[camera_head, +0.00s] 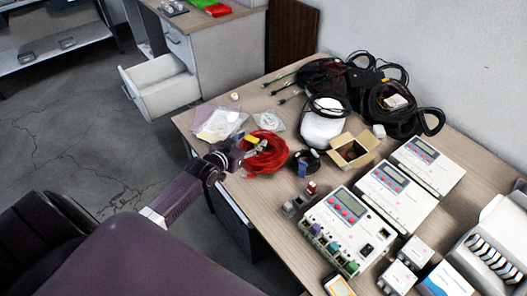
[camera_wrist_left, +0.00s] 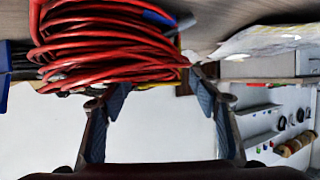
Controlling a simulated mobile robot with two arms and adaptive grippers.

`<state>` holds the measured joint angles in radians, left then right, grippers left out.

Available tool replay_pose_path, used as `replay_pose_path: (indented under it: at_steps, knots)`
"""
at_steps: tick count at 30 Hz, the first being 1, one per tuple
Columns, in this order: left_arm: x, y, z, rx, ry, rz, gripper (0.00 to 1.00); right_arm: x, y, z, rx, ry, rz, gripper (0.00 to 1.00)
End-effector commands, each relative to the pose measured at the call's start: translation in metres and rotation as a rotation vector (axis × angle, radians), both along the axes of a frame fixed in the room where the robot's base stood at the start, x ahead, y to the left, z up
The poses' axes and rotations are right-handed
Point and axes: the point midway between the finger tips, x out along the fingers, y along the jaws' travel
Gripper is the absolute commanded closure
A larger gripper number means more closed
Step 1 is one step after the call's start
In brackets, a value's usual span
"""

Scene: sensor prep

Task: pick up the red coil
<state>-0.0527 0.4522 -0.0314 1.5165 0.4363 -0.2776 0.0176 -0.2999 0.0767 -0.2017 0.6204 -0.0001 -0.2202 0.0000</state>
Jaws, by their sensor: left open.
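The red coil (camera_head: 266,156) lies on the wooden table near its left edge in the head view. It is a loose bundle of red cable, with a yellow piece on it. My left gripper (camera_head: 237,154) is at the coil's left side, low over the table edge. In the left wrist view the red coil (camera_wrist_left: 105,45) fills the upper left, just beyond the fingertips. The left gripper's two fingers (camera_wrist_left: 160,88) stand apart with nothing held between them. Whether a finger touches the coil cannot be told. My right gripper is not in view.
Plastic bags (camera_head: 220,124) lie behind the coil. A small black cable coil (camera_head: 304,162) and an open cardboard box (camera_head: 354,150) are to its right. White device boxes (camera_head: 348,220) fill the right side. An open drawer (camera_head: 160,84) stands beyond the table.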

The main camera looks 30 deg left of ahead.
Motion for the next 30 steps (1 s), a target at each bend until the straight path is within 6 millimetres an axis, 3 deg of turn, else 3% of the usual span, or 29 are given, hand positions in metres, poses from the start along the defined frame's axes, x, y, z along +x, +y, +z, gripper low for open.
replay_pose_path:
  at_steps: [10, 25, 30]
  knots:
    - [0.0054, -0.0001, -0.0024, 0.0, 0.0, 0.0, 0.45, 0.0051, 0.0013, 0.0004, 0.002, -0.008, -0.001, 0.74]
    - [0.0052, 0.0, -0.0023, 0.001, 0.0, 0.0, 1.0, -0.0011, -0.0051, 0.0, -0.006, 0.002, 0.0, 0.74]
    - [0.0064, 0.0002, 0.0003, 0.0, -0.005, 0.0, 1.0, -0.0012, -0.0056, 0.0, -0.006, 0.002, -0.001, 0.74]
